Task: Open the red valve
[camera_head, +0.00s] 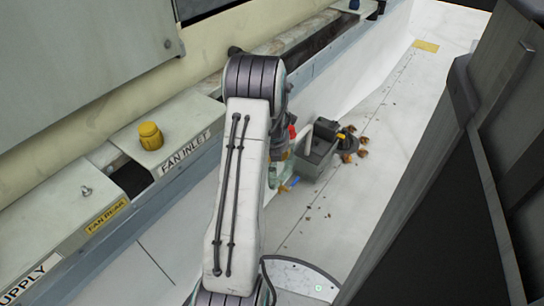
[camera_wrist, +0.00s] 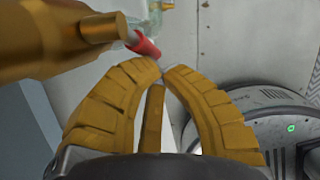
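The red valve handle (camera_wrist: 144,44) shows in the wrist view, a short red lever joined to a brass-coloured part at upper left. Its lower end is right by the tips of my gripper (camera_wrist: 163,70). The gripper's yellow fingers curve inward and their tips nearly meet. The handle appears just beyond the tips; I see no clear grip on it. In the head view a small red piece (camera_head: 292,131) shows to the right of my arm, but I cannot tell if it is the same handle.
A greenish pipe piece with a blue handle (camera_head: 290,185) is beside my arm. A grey box (camera_head: 316,150) and brown debris (camera_head: 348,156) lie on the white floor. A yellow cap (camera_head: 150,135) sits on the left ledge. A dark structure (camera_head: 440,200) stands at right.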

